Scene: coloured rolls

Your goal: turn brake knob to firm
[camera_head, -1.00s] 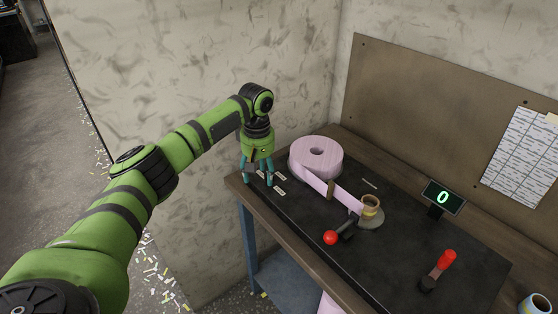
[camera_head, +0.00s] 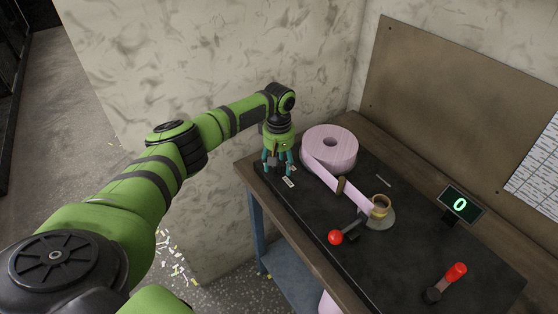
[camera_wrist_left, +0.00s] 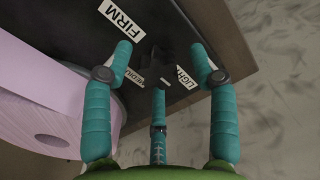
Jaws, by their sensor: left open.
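The brake knob (camera_wrist_left: 166,64) is a dark, lobed knob on the black bench top, seen in the left wrist view among three printed labels. I cannot tell which label the knob points to. My left gripper (camera_head: 278,171) is open over the near left corner of the bench. In the wrist view its teal fingers (camera_wrist_left: 160,68) are spread around the knob, holding nothing. In the head view the fingers mostly hide the knob. My right gripper is out of view.
A pink paper roll (camera_head: 343,148) lies close right of the gripper, its strip running to a brass-coloured spool (camera_head: 381,206). A red-ball lever (camera_head: 336,237), a red-handled lever (camera_head: 455,273) and a display reading 0 (camera_head: 460,205) stand farther right. A wall rises behind.

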